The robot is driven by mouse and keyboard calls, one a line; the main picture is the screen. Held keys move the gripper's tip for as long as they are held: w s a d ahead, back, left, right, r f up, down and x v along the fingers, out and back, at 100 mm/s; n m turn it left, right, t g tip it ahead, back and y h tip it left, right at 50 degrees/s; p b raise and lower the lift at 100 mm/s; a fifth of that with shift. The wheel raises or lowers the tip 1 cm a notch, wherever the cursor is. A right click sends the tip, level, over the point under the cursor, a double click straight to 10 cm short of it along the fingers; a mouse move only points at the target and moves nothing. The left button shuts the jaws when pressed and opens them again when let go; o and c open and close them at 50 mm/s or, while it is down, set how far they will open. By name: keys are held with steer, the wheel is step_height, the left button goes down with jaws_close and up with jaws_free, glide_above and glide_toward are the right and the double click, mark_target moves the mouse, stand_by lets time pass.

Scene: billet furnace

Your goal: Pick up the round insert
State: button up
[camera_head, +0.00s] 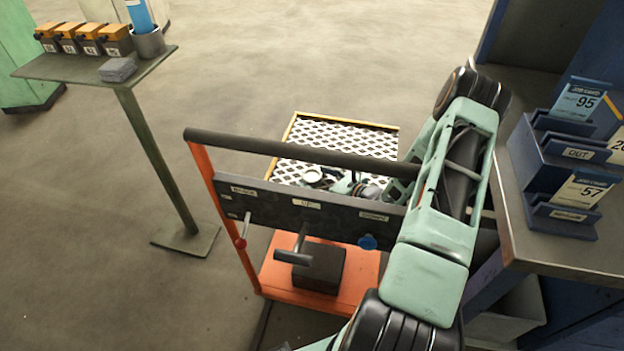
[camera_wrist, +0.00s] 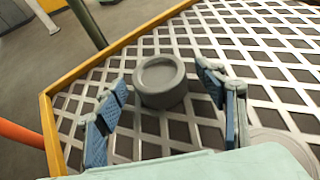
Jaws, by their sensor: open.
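The round insert (camera_wrist: 160,88) is a short grey cylinder with a shallow recess in its top. In the wrist view it stands upright on a white mesh surface. My gripper (camera_wrist: 163,76) is open, with one blue-padded finger to the left of the insert and one to the right. Gaps show between the insert and both fingers. In the head view my gripper (camera_head: 340,184) is low over the mesh tray (camera_head: 345,135), partly hidden behind the cart's dark panel. A pale round shape shows beside it there, but I cannot tell whether it is the insert.
The tray has a raised yellow rim (camera_wrist: 45,120). An orange cart with a dark handle bar (camera_head: 290,148) and labelled panel (camera_head: 300,207) stands in front. A workbench with card holders (camera_head: 565,165) is at right. A small stand (camera_head: 95,68) is at left.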

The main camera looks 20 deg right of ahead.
mark_target(316, 178)
steer(key=shift+c, duration=0.6)
jaws_close()
steer(key=shift+r, duration=0.15)
step_height(316, 178, up, 10)
steer(key=p, duration=0.2)
